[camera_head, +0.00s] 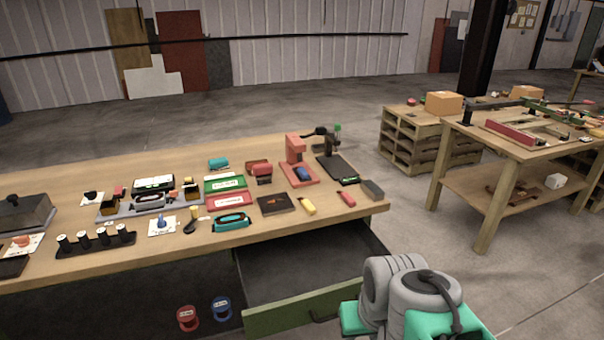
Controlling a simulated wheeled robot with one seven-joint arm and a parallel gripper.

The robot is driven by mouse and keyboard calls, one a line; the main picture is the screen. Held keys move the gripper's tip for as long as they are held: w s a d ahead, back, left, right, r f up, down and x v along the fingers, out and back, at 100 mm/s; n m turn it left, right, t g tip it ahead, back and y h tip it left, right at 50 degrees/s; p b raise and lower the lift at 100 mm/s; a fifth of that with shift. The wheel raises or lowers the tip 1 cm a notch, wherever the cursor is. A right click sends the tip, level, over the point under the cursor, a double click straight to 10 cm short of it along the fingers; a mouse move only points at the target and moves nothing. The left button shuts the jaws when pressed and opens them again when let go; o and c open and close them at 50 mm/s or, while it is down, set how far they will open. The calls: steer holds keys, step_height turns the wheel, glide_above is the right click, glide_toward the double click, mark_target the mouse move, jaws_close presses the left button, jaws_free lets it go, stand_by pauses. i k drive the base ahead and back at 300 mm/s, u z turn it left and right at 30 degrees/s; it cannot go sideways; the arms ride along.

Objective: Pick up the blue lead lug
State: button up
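A small blue upright piece (161,221) stands on a white card (153,232) near the front of the long wooden table; it may be the blue lead lug, but it is too small to be sure. Another dark blue piece (302,174) lies on the base of the red stand (294,150) farther right. Part of my grey and teal arm shows at the bottom right, in front of the table. My gripper is not in view.
The wooden table (330,235) also carries a black rack (95,246), a teal-framed device (231,223), a dark plate (276,204) and a yellow piece (307,206). An open drawer (300,309) juts out below its front edge. A second workbench (515,150) stands right.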

mark_target(301, 171)
steer(key=z, duration=1.55)
steer(key=i, duration=2.3)
steer(key=u, duration=4.75)
steer(key=i, duration=0.5)
